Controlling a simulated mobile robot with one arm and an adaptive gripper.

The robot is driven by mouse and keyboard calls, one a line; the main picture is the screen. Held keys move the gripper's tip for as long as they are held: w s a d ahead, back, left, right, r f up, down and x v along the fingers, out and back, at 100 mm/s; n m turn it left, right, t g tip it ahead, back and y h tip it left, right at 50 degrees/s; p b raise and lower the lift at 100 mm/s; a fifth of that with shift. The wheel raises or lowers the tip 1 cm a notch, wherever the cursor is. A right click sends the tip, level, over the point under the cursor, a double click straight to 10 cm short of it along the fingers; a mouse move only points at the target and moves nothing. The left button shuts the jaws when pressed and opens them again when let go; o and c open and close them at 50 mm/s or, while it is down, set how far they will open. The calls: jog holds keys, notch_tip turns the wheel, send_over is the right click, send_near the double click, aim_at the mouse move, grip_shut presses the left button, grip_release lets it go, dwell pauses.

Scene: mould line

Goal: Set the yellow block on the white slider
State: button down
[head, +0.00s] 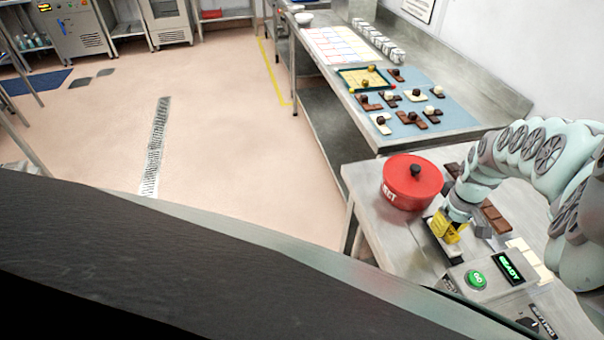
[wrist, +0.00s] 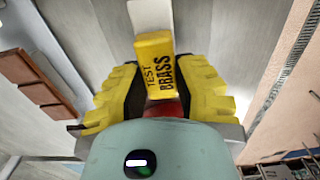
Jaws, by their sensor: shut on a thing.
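The yellow block (wrist: 160,68), lettered "TEST BRASS", is between the two yellow-and-black fingers of my gripper (wrist: 158,92) in the wrist view. My gripper is shut on it. A white piece that looks like the white slider (wrist: 151,16) shows just beyond the block, at the top of the wrist view. I cannot tell whether the block touches it. In the head view my gripper (head: 449,230) is low over a dark rail (head: 448,254) on the near steel table. There the fingers and block blend together, and the slider is mostly hidden.
A red lidded pot (head: 412,182) stands close to the left of my gripper. A control box (head: 490,283) with a green button and a "READY" display is in front. Brown chocolate-like slabs (head: 492,215) lie to the right. A farther bench (head: 450,115) holds moulds and small pieces.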

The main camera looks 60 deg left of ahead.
dwell(0.4)
jog(key=c, duration=0.7)
grip_release()
jog(key=shift+c, duration=0.2)
jog(key=shift+w+r, duration=0.1)
jog(key=shift+r, duration=1)
notch_tip(320, 180, up, 10)
jog(key=shift+f, duration=0.15)
